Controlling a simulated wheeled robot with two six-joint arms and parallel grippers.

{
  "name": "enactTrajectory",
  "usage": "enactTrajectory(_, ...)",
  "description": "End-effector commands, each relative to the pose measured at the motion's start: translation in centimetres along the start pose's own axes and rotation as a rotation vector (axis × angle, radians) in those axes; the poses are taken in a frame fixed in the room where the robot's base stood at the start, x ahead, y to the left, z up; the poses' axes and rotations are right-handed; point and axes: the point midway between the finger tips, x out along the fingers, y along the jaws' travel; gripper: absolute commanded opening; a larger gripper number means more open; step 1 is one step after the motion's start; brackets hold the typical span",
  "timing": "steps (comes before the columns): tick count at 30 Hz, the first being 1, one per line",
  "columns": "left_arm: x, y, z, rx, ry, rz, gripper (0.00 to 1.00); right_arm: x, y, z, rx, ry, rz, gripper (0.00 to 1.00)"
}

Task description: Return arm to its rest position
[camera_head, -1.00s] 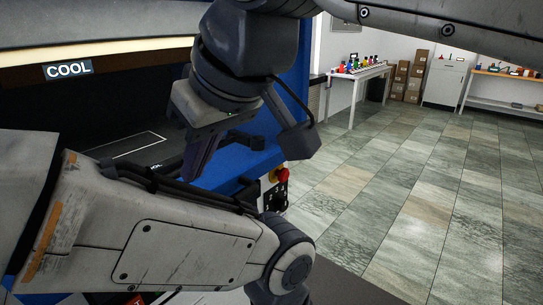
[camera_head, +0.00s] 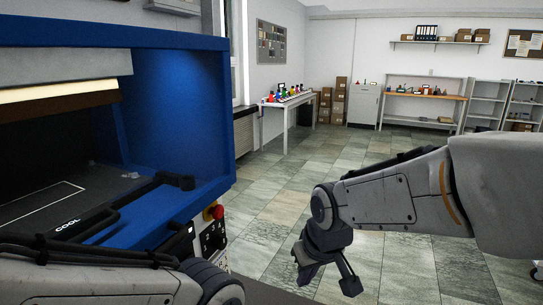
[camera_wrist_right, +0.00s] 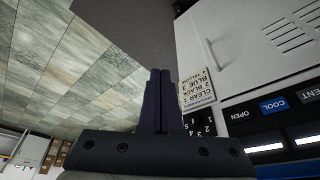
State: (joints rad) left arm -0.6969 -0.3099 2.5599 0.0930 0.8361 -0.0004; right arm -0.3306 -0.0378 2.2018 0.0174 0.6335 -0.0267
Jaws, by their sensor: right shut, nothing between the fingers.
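My right arm comes in from the right in the head view and hangs out over the floor, clear of the blue press. Its gripper (camera_head: 305,277) points down and is empty. In the right wrist view the two dark fingers (camera_wrist_right: 158,88) lie together, shut, with nothing between them. My left arm shows only as a grey link at the bottom left of the head view; its gripper is out of the picture.
The blue press (camera_head: 205,120) stands open at the left, with a red knob (camera_head: 214,212) and number panel (camera_head: 213,238) at its front corner. A white table (camera_head: 287,105) with coloured items stands far back. Tiled floor around the right gripper is free.

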Motion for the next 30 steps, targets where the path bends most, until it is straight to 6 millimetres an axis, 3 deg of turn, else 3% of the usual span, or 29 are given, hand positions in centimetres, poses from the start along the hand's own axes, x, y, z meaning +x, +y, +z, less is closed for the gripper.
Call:
enactTrajectory(1, 0.0, 0.0, 0.0, 0.000, 0.000, 0.000, 0.50, 1.0, 1.6, 1.4, 0.045, -0.019, 0.016, 0.00)
enactTrajectory(6, 0.0, 0.0, 0.0, 0.000, 0.000, 0.000, 0.50, 3.3, 5.0, 5.4, 0.153, -0.055, 0.054, 0.00)
enactTrajectory(18, 0.0, 0.0, 0.0, 0.000, 0.000, 0.000, 0.50, 6.0, 9.1, 13.0, 0.337, -0.115, 0.105, 0.00)
enactTrajectory(30, -1.4, 0.1, -0.1, 0.000, 0.000, 0.000, 0.50, 2.5, 2.2, 12.3, 0.139, -0.163, 0.024, 0.00)
